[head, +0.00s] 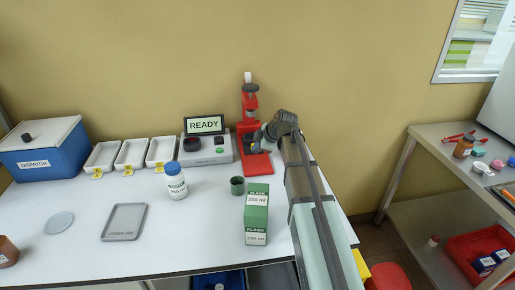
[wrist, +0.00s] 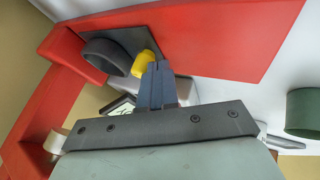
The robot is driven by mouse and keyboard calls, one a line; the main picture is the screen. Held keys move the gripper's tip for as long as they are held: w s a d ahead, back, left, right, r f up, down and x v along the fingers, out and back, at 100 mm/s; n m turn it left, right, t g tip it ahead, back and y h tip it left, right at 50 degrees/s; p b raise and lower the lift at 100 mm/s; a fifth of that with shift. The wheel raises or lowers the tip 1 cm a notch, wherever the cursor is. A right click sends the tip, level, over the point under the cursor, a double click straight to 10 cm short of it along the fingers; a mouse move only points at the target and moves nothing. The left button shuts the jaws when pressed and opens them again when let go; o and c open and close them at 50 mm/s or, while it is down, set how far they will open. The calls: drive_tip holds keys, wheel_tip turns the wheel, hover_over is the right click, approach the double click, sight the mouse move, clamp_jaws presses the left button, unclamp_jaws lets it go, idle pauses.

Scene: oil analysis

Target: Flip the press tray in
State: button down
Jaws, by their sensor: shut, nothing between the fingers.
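The red press (head: 250,125) stands against the wall at the back of the white table. The wrist view shows its red base (wrist: 215,40) close up. The press tray (wrist: 106,57), a dark plate with a black ring and a yellow knob (wrist: 143,65), lies at the edge of the red base there. My gripper (wrist: 157,68) is shut and empty, its blue-grey fingertips right beside the yellow knob. I cannot tell whether they touch it. In the head view my gripper (head: 262,143) is at the right side of the press, and the arm hides part of the tray area.
A READY display unit (head: 205,148) stands left of the press. A green cup (head: 237,186) and a green flask box (head: 257,215) stand in front of it. A white-and-blue bottle (head: 175,183) and white trays (head: 131,153) are further left. The table's front middle is clear.

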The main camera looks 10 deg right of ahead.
drive_tip(key=s, duration=0.3)
drive_tip(key=shift+s, duration=0.15)
drive_tip(key=v, duration=1)
drive_tip(key=shift+s, duration=0.1)
